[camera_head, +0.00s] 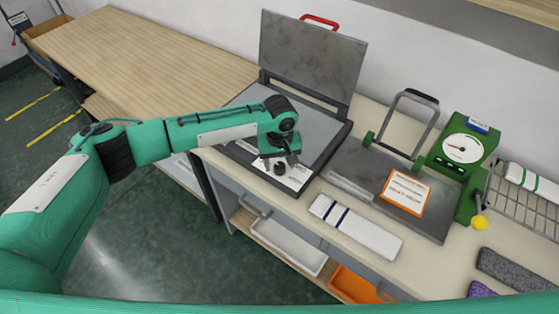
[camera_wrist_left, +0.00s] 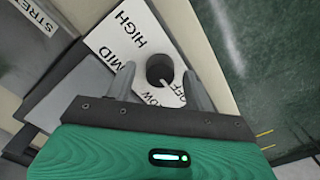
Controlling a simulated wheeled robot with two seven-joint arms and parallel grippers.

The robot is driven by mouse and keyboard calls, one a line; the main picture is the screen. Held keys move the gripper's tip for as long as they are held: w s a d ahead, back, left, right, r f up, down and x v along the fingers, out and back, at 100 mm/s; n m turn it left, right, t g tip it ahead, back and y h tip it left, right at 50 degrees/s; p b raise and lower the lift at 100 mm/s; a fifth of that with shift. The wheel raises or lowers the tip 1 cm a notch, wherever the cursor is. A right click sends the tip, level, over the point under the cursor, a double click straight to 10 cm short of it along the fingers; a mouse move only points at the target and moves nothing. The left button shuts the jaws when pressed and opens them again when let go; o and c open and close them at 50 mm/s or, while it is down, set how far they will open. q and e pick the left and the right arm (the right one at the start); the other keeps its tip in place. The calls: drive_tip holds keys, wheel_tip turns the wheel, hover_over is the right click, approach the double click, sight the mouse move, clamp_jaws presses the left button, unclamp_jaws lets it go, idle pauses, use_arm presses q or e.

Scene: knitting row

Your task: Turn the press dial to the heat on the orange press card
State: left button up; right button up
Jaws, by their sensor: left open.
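The press (camera_head: 312,60) stands with its grey lid raised. Its dial (camera_wrist_left: 160,68) is a black round knob on a white plate (camera_wrist_left: 112,42) marked HIGH, MID, LOW and OFF. A pale mark at the knob's lower edge points toward the OFF and LOW side; which exactly is hard to tell. My left gripper (camera_head: 286,160) is over the press's front edge, open, with one finger on each side of the dial in the left wrist view (camera_wrist_left: 158,72). Contact is not clear. The orange-bordered press card (camera_head: 407,191) lies on a grey plate; its text is too small to read.
A white folded fabric with dark stripes (camera_head: 356,227) lies in front of the grey plate (camera_head: 352,160). A green device with a gauge (camera_head: 461,150) and a wire rack (camera_head: 520,200) stand to the right. The wooden table (camera_head: 140,55) at left is clear.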

use_arm(q)
drive_tip(key=c, duration=1)
